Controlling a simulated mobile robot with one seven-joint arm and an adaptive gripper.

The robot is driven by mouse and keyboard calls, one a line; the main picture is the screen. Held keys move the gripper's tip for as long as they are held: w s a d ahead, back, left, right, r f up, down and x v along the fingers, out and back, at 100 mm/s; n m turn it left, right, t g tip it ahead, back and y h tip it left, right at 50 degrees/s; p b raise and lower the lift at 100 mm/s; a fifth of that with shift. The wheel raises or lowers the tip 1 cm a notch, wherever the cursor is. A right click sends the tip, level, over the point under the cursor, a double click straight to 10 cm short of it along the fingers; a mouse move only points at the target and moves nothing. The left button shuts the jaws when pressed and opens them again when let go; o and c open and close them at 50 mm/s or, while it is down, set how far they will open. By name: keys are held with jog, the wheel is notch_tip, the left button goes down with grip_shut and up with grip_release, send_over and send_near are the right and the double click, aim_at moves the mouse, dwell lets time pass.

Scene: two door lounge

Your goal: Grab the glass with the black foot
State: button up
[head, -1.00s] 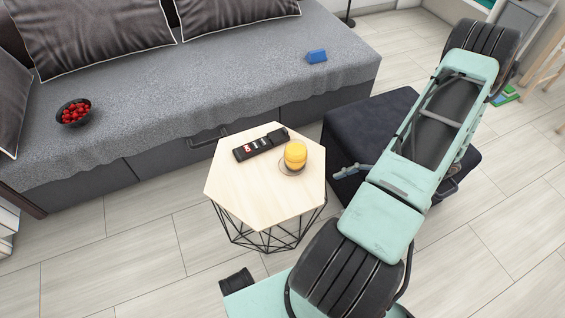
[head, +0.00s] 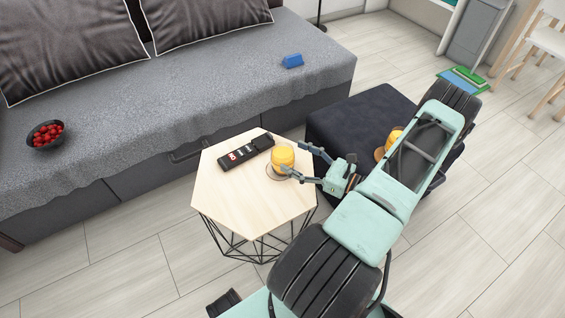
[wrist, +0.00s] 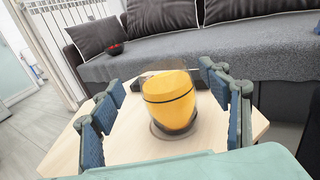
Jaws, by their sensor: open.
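A clear glass with yellow-orange contents (head: 283,155) stands upright on the wooden hexagonal table (head: 231,204). In the wrist view the glass (wrist: 170,98) shows a thin dark band and a round greyish foot; I cannot tell if the foot counts as black. My gripper (head: 294,160) is open at the right side of the table glass. In the wrist view the glass appears between my fingers (wrist: 164,108), with gaps at both sides.
A black remote-like object (head: 245,152) lies on the table beyond the glass. The dark ottoman (head: 345,112) stands right of the table. The grey sofa (head: 180,100) behind holds a bowl of red fruit (head: 46,135) and a blue block (head: 292,61).

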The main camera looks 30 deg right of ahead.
aim_at(275, 148)
jog(key=x, duration=0.1)
jog(key=b+x, duration=0.1)
jog(key=x, duration=0.2)
jog(key=shift+w+f, duration=0.25)
jog(key=shift+f, duration=0.05)
jog(key=shift+w+a+r, duration=0.1)
jog(key=shift+w, duration=0.2)
jog(key=c, duration=1.8)
jog(key=shift+o, duration=0.2)
jog(key=shift+r, duration=0.15)
